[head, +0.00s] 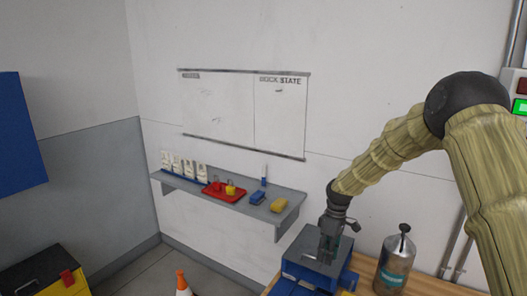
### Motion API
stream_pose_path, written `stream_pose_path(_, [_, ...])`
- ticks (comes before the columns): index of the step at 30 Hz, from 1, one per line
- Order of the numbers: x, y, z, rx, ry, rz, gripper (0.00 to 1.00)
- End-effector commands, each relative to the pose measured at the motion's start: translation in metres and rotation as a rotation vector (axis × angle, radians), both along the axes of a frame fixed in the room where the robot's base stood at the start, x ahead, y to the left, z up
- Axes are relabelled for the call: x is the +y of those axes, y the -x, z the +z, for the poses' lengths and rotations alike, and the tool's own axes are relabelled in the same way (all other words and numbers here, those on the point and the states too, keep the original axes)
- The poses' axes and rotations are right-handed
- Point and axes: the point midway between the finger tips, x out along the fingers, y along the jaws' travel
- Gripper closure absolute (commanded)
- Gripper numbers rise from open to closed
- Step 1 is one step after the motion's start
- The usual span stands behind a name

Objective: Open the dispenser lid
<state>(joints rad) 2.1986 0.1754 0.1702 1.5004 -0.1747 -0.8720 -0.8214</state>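A blue box with a flat grey top (306,251) stands on the wooden bench in the lower middle of the head view. It looks like the dispenser, and its top looks closed. My gripper (328,256) points down over this grey top and hides part of it. I cannot tell whether the fingertips touch the top or hang just above it. The fingers are small and dark here, and their opening is not clear. No held object shows between them.
A silver can (394,268) with a black knob stands right of the box on the bench (428,287). A grey wall shelf (168,184) holds a red tray (211,194), white bottles and sponges.

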Motion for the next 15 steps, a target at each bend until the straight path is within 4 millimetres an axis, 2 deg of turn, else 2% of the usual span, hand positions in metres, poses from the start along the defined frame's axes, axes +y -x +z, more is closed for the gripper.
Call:
stream_pose_path(1, [0.002, 0.008, -0.015, 0.005, 0.001, -0.015, 0.7])
stream_pose_path(5, [0.006, 0.029, -0.056, 0.004, 0.004, -0.066, 0.7])
stream_pose_path(8, [0.011, 0.055, -0.099, 0.005, 0.009, -0.123, 0.7])
stream_pose_path(12, [0.018, 0.105, -0.165, 0.005, 0.018, -0.226, 0.7])
stream_pose_path(15, [0.021, 0.145, -0.206, 0.002, 0.027, -0.304, 0.7])
